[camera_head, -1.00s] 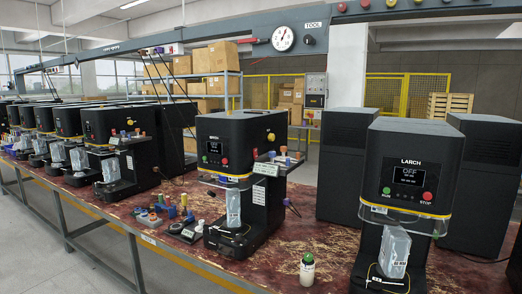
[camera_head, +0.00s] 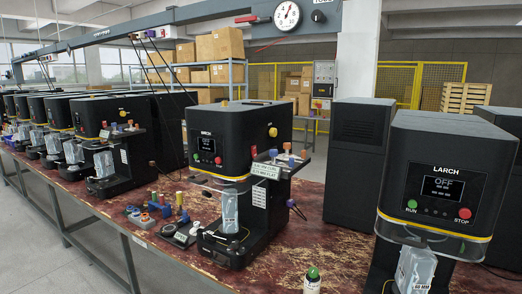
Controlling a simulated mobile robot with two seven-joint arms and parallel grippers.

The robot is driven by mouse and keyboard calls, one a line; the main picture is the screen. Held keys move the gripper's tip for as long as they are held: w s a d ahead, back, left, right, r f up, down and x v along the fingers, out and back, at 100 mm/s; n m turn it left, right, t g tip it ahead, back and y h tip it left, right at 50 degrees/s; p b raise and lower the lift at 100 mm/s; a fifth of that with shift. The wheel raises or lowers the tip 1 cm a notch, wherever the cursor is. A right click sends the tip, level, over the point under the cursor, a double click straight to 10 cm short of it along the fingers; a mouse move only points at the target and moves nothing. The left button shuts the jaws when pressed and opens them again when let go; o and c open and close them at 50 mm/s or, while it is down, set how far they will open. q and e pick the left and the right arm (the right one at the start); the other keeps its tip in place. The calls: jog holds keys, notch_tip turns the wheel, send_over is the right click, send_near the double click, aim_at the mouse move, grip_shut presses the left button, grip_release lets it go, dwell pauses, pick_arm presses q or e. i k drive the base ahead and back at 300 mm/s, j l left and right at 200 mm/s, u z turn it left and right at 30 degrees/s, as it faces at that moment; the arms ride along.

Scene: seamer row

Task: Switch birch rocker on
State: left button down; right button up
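Neither of my grippers is in view.
The worn red bench top (camera_head: 275,262) runs along the row. A green-capped bottle (camera_head: 312,281) stands between the two nearer seamers. Small coloured parts (camera_head: 160,210) lie left of the middle seamer. A dark cabinet (camera_head: 357,160) stands behind. Grey floor (camera_head: 50,240) is open at left.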

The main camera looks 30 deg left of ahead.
aim_at(253, 153)
jog(key=i+j, duration=0.2)
jog(key=i, duration=0.25)
jog(key=i+j+u, duration=0.1)
jog(key=i, duration=0.3)
